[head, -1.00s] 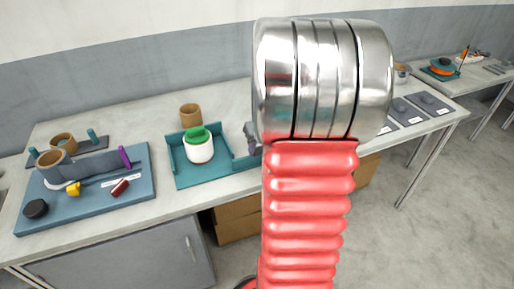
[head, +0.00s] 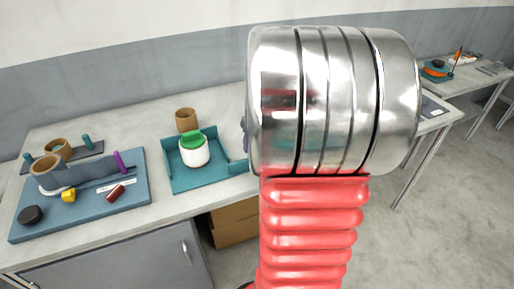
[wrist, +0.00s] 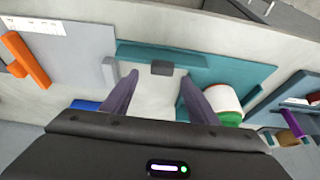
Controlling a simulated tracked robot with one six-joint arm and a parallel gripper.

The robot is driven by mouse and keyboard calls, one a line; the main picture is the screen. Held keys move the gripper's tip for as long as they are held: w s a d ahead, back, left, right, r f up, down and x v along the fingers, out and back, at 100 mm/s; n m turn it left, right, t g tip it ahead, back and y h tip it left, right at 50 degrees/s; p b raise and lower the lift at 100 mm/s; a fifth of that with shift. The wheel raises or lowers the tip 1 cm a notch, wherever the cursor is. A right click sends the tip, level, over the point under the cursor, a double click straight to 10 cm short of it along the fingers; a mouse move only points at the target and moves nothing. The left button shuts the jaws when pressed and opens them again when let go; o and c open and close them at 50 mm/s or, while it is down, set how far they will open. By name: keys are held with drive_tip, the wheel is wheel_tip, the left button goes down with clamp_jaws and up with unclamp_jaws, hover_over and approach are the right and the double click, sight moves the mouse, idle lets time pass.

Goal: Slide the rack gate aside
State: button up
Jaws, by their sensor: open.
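A teal rack tray (head: 185,178) stands on the bench in the head view, holding a white pot (head: 194,153) with a green lid. In the wrist view the tray (wrist: 240,75) is at the right with the pot lying across the picture (wrist: 222,100). A teal bar (wrist: 145,53), seemingly the gate, runs left from the tray and carries a dark grey handle block (wrist: 163,68). My gripper (wrist: 160,77) is open, its two dark fingers on either side of the handle in the picture; contact cannot be told. In the head view my arm hides the gripper and handle.
A blue board (head: 85,205) with a brown roll, a black disc and small parts lies left of the tray. A brown cup (head: 186,119) stands behind it. In the wrist view a grey panel with an orange bar (wrist: 27,60) lies at the left.

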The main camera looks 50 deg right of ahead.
drive_tip(key=v, duration=0.8)
drive_tip(key=shift+r, duration=0.4)
drive_tip(key=shift+s+a+m, duration=0.15)
drive_tip(key=shift+m, duration=0.15)
drive_tip(key=s+a+n+y, duration=0.1)
drive_tip(key=s+a+n, duration=0.1)
drive_tip(key=a, duration=1.5)
drive_tip(key=s+a+r+n+t, duration=0.1)
drive_tip(key=s+a+n, duration=0.2)
drive_tip(key=a, duration=1.4)
drive_tip(key=shift+s+a+r+n+t+y, duration=0.3)
drive_tip(key=shift+s+y, duration=0.1)
drive_tip(key=shift+s, duration=0.15)
